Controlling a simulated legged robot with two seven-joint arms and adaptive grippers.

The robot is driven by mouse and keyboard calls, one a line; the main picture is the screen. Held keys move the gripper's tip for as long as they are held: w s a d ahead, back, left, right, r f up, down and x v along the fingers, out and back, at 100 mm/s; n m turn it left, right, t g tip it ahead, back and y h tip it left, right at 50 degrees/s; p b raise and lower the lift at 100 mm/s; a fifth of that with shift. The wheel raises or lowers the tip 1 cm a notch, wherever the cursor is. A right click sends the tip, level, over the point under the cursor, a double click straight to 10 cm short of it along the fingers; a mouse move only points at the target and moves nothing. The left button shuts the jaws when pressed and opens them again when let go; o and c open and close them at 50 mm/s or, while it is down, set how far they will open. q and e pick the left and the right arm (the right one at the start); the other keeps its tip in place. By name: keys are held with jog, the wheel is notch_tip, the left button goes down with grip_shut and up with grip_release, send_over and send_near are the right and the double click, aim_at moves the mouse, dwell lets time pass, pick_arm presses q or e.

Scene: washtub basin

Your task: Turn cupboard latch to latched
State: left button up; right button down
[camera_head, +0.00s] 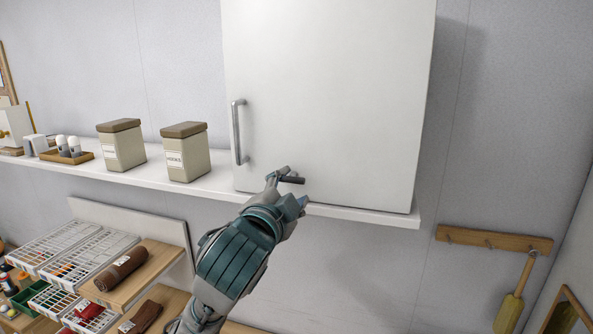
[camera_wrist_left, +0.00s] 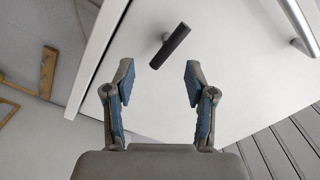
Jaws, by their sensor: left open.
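The white cupboard (camera_head: 330,95) sits on the wall shelf with its door closed. The cupboard latch (camera_head: 292,179) is a short dark bar near the door's lower left corner. In the left wrist view the latch (camera_wrist_left: 171,46) stands out from the door on a small stem. My left gripper (camera_head: 285,177) is at the latch, partly covering it. In the left wrist view my left gripper (camera_wrist_left: 158,83) is open, with its blue-padded fingers apart and the latch bar between and just beyond the tips. I see no contact. My right gripper is not in view.
A metal door handle (camera_head: 238,132) is left of and above the latch. Two lidded canisters (camera_head: 185,155) stand on the white shelf (camera_head: 215,183) to the left. Wire racks (camera_head: 75,250) are below left. A wooden hook rail (camera_head: 494,241) hangs at right.

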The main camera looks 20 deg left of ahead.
aim_at(290, 181)
pick_arm(q)
jog(key=w, duration=0.2)
jog(key=w+a+p, duration=0.1)
jog(key=shift+w, duration=0.4)
jog(key=shift+w+a+f, duration=0.1)
jog(key=shift+w+a, duration=0.05)
jog(key=shift+a, duration=0.3)
jog(key=shift+w+a+f, duration=0.1)
jog(key=shift+w+a, duration=0.05)
jog(key=shift+a, duration=0.3)
jog(key=shift+d+r, duration=0.1)
jog(key=shift+d, duration=0.35)
jog(key=c, duration=0.6)
jog(key=shift+d, duration=0.35)
jog(key=c, duration=0.4)
jog(key=shift+s+d, duration=0.1)
grip_shut()
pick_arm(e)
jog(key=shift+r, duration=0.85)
